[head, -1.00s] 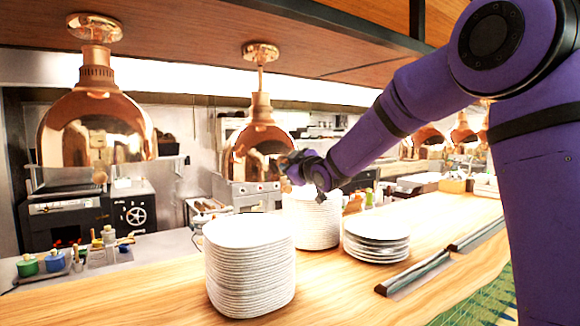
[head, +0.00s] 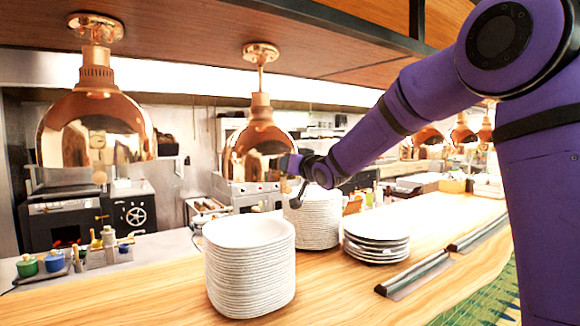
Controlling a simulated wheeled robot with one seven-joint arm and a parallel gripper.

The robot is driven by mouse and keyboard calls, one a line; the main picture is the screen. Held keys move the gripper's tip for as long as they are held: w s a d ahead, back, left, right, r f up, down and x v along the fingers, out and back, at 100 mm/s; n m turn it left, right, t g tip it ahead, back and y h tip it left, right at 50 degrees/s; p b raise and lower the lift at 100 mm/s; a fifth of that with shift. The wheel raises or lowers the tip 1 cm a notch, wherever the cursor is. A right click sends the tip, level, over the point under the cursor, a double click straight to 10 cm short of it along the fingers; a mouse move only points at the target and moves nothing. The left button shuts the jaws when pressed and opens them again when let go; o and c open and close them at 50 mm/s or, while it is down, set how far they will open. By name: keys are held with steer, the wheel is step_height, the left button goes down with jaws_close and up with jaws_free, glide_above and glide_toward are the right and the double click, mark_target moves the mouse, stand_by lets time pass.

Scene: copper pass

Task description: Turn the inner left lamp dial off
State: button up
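Two copper heat lamps hang over the counter in the head view: the left one (head: 95,130) and the one nearer the middle (head: 255,140). A small round copper knob (head: 99,178) hangs under the left lamp. I cannot make out a dial on the middle lamp; my gripper covers its lower right edge. My gripper (head: 288,168) is at that edge, above the rear plate stack, small and partly hidden by my wrist. Whether it touches the lamp, and whether its fingers are open or shut, I cannot tell.
A tall stack of white plates (head: 249,270) stands at the front of the wooden counter (head: 350,300). Another tall stack (head: 314,220) stands behind it, under my wrist, with a lower stack (head: 376,240) to the right. More copper lamps (head: 462,132) hang farther back right.

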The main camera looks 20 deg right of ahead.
steer(key=m, duration=0.6)
steer(key=shift+d, duration=0.1)
stand_by(0.5)
steer(key=o, duration=0.9)
steer(key=shift+s, duration=0.1)
steer(key=v, duration=1)
steer(key=shift+s+d, duration=0.2)
steer(key=shift+s, duration=0.05)
